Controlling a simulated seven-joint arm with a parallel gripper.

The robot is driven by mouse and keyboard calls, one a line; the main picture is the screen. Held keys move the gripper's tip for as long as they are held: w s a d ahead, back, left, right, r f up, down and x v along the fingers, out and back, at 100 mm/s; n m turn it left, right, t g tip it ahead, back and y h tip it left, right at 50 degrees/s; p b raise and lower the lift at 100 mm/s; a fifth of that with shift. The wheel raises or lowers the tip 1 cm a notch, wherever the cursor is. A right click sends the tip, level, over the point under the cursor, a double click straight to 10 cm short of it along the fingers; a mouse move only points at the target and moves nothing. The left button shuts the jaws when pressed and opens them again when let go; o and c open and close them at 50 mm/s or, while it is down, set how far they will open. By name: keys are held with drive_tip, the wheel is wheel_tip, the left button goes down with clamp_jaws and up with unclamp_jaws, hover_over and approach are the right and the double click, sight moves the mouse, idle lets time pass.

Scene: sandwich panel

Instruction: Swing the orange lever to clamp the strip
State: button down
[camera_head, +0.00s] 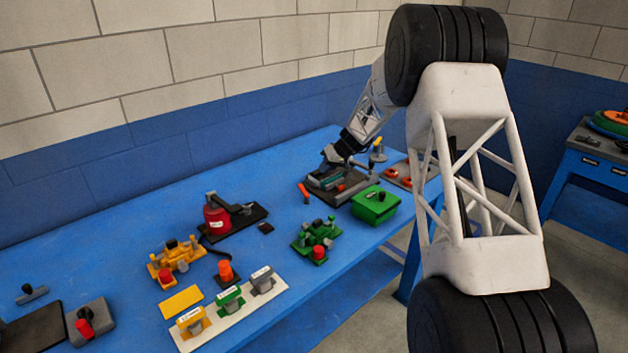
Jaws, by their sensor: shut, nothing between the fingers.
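A dark fixture (352,191) lies toward the far right of the blue table, with small teal and grey parts on it that may include the strip. A small orange-red bar (303,192), which looks like the orange lever, sticks out at the fixture's left side. My gripper (333,161) is over the back part of the fixture, to the upper right of the orange bar and apart from it. Its fingers are shut and look empty. The gripper and fixture are small here, so I cannot tell contact or the exact state of the strip.
A green box (375,204) stands right in front of the fixture. A green device (316,241), a red cylinder on a black base (217,216) and a yellow device (173,259) stand nearer. A white strip with blocks (213,322) lies in front. The table's back left is clear.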

sight(302, 186)
drive_tip(key=shift+x, duration=5)
drive_tip(key=shift+w+a+n+g, duration=0.15)
drive_tip(key=shift+a+n+g, duration=0.2)
drive_tip(key=shift+n+g, duration=0.6)
drive_tip(key=shift+a+n, duration=0.5)
drive_tip(key=shift+n, duration=0.25)
drive_tip(key=shift+a+n+g, duration=0.15)
drive_tip(key=shift+n+g, duration=0.2)
drive_tip(key=shift+n, duration=0.05)
drive_tip(key=shift+s+d, duration=0.25)
drive_tip(key=shift+d, duration=0.55)
